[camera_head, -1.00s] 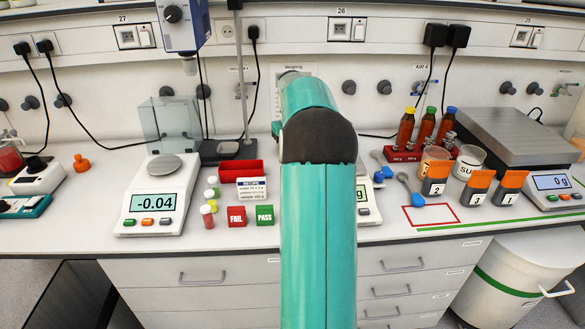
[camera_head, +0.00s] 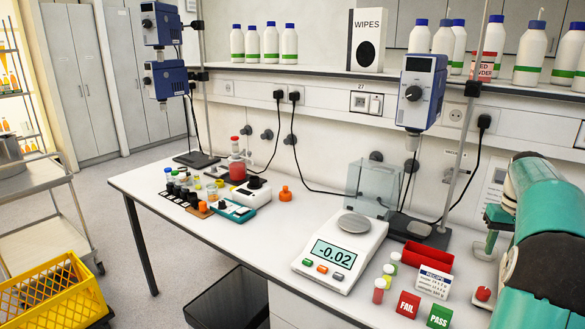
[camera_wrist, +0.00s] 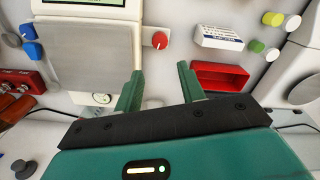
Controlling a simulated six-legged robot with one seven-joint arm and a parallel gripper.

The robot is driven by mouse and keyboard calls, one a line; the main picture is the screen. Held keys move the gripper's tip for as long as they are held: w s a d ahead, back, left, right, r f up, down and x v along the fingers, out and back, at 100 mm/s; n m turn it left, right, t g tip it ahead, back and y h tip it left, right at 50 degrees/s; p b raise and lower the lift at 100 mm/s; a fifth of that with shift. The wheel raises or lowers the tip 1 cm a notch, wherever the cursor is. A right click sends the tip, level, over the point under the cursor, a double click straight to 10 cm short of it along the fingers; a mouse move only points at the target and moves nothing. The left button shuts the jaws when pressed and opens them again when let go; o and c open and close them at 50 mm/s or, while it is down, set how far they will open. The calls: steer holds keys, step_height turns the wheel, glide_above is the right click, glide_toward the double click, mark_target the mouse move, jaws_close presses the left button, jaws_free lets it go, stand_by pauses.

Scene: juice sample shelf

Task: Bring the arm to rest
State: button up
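My arm (camera_head: 540,225) shows at the right edge of the head view, teal with dark joints, over the right part of the bench. In the wrist view my gripper (camera_wrist: 159,88) has its two green fingers spread apart with nothing between them. It is above the bench, between a balance with a square grey plate (camera_wrist: 85,55) and an open red tray (camera_wrist: 220,77). Whether the fingers touch anything cannot be told.
A balance (camera_head: 341,250) reading -0.02 stands on the bench beside the red tray (camera_head: 425,255), small capped vials (camera_head: 379,290) and the FAIL (camera_head: 408,304) and PASS (camera_head: 440,315) blocks. A stand with a blue stirrer (camera_head: 420,90) rises behind. A yellow crate (camera_head: 50,290) is at lower left.

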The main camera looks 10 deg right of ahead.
steer(key=w+a+r+n+t+h, duration=0.15)
steer(key=a+r, duration=0.25)
steer(key=a, duration=1)
steer(key=a+r+n+t, duration=0.15)
steer(key=a+r, duration=0.25)
steer(key=a, duration=1)
steer(key=s+a+f+n+t, duration=0.1)
steer(key=s+a+f, duration=0.2)
steer(key=s+a, duration=0.4)
steer(key=s+a+f+n+t+y, duration=0.1)
steer(key=s+a+f, duration=0.3)
steer(key=s+a, duration=0.4)
steer(key=a+n, duration=0.1)
steer(key=a, duration=0.4)
steer(key=shift+s+a+f+t, duration=0.2)
steer(key=shift+a+f+t, duration=0.05)
steer(key=shift+a+t, duration=0.1)
